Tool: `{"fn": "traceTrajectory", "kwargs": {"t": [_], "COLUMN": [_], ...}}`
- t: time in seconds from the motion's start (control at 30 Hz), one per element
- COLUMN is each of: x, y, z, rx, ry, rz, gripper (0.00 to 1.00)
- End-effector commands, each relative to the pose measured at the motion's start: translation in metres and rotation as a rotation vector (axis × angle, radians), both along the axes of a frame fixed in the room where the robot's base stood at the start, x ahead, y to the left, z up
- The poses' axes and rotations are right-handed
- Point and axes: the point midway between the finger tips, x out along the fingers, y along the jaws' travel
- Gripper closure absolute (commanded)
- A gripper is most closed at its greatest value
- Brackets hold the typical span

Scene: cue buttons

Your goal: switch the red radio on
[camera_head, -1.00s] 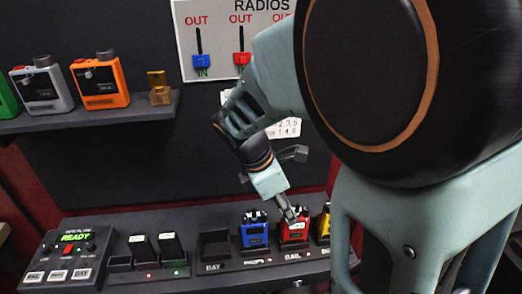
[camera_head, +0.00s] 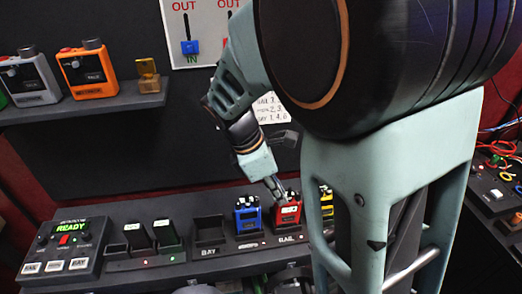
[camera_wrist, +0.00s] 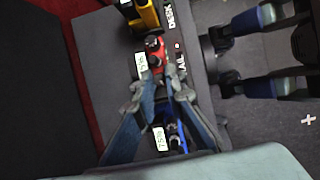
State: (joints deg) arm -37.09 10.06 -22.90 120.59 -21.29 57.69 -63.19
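The red radio (camera_head: 287,214) stands upright in a slot of the dark console labelled RAIL, between a blue radio (camera_head: 248,219) and a yellow radio (camera_head: 327,201). It has a white label and dark knobs on top. My gripper (camera_head: 281,196) reaches down to the top of the red radio. In the wrist view the red radio (camera_wrist: 157,61) lies just beyond my fingertips, and the blue radio (camera_wrist: 172,138) shows between the fingers. The fingers slope toward each other with a narrow gap at the tips. Whether they grip a knob I cannot tell.
An empty slot labelled BAY (camera_head: 209,232) is left of the blue radio. A box with a green READY display (camera_head: 66,247) stands at the left end. A shelf (camera_head: 95,108) holds an orange radio (camera_head: 87,68) and a grey radio (camera_head: 33,80). A sliders board (camera_head: 197,35) hangs behind.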

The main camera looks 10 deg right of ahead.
Motion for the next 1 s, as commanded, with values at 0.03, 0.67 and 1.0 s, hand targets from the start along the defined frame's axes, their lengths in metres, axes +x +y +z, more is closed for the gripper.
{"fn": "traceTrajectory", "kwargs": {"t": [0.03,0.67,1.0], "x": [0.000,0.001,0.001], "y": [0.000,0.011,0.037], "z": [0.000,0.026,0.090], "rx": [0.000,0.002,0.002], "ry": [-0.001,-0.005,-0.004], "rz": [0.000,0.002,0.002], "gripper": [0.85,0.72,0.72]}}
